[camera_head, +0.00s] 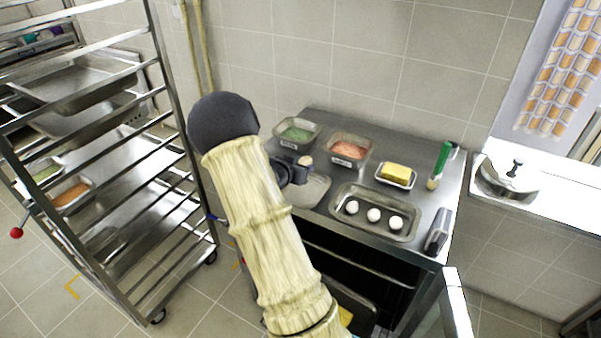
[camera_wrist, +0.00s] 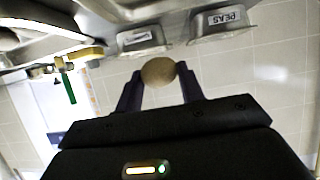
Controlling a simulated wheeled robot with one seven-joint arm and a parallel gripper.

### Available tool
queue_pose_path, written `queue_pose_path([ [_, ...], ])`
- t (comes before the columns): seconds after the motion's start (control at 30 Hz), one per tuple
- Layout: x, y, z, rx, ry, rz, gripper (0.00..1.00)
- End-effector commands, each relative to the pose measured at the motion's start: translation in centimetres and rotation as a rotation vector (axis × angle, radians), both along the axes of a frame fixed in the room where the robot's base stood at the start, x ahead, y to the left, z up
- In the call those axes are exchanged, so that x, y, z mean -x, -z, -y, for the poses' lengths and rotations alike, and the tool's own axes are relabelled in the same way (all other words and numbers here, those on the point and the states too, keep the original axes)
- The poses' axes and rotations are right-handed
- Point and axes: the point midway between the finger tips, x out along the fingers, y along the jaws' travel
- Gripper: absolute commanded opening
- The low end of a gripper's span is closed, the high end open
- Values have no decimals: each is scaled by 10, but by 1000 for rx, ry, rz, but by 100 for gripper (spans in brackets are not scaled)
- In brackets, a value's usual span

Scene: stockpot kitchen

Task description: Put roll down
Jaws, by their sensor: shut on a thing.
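The roll (camera_wrist: 158,71) is a small round tan-brown thing between the two dark fingers of my gripper (camera_wrist: 158,84) in the wrist view. My gripper is shut on it. In the head view my gripper (camera_head: 301,170) is over the left part of the steel table, with the roll (camera_head: 306,160) showing pale at its tip. A light grey tray or board (camera_head: 310,190) lies below and beside my gripper, partly hidden by it. A metal tray (camera_head: 347,224) to the right holds three white round pieces (camera_head: 374,215). I cannot tell the roll's exact height above the table.
Behind stand a container of green food (camera_head: 297,132), labelled peas in the wrist view (camera_wrist: 225,20), and one of pinkish food (camera_head: 348,149). A yellow block in a white dish (camera_head: 396,174) and a green-topped bottle (camera_head: 439,164) stand right. A rack (camera_head: 110,150) stands left.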

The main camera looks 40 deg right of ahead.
Motion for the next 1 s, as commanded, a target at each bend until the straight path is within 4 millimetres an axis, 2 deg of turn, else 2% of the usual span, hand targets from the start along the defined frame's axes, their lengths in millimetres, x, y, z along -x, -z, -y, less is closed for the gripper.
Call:
queue_pose_path([
  [0.77,0,1,-1,0,-4,0,16],
  [1.0,-2,7,-9,-1,-86,-1,16],
])
